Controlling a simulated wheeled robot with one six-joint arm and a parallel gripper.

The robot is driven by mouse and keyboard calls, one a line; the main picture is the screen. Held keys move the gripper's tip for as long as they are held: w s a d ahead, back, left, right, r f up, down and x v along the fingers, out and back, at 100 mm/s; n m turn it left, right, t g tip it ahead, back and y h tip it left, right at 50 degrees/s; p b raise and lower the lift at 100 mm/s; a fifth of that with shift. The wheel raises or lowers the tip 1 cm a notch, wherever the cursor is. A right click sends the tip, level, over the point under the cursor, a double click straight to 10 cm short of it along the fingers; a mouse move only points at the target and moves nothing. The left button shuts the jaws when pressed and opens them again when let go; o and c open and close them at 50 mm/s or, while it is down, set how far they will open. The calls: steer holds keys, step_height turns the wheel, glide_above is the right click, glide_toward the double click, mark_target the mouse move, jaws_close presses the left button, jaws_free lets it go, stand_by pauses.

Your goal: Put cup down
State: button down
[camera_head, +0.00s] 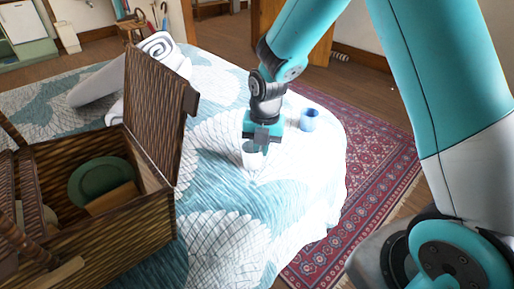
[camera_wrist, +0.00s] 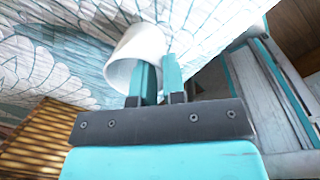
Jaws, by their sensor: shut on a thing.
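My gripper (camera_head: 262,148) is shut on a white cup (camera_wrist: 132,48), which shows tilted at the fingers in the wrist view. The fingers (camera_wrist: 164,70) are at one side of the cup and partly cover it; I cannot tell which part of its wall they pinch. In the head view the held cup (camera_head: 251,147) is small and largely hidden by the gripper. It is over the bed (camera_head: 225,225); I cannot tell whether it touches the cover.
An open wicker basket (camera_head: 120,232) with a raised lid (camera_head: 155,125) stands on the bed at left, holding a green plate (camera_head: 98,179). A white pillow with a spiral end (camera_head: 158,47) lies behind it. A red patterned rug (camera_head: 370,170) is right of the bed. The bed's front middle is clear.

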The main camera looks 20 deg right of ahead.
steer(key=shift+f, duration=0.1)
steer(key=c, duration=1.2)
jaws_free()
step_height(320, 180, up, 11)
steer(key=p, duration=0.2)
steer(key=s+a+r+m+y, duration=0.1)
steer(key=s+a+r+m, duration=0.1)
steer(key=s+m, duration=0.5)
steer(key=s+a+r+m+y, duration=0.1)
steer(key=s+a+r+m, duration=0.2)
steer(key=s+m, duration=0.5)
steer(key=s+a+r+m+y, duration=0.1)
steer(key=s+a+r+m, duration=0.1)
steer(key=s+r+m, duration=0.2)
steer(key=s+m, duration=0.3)
steer(key=s, duration=0.1)
steer(key=shift+s+a+r+m+y, duration=0.3)
steer(key=shift+a+r+m, duration=0.1)
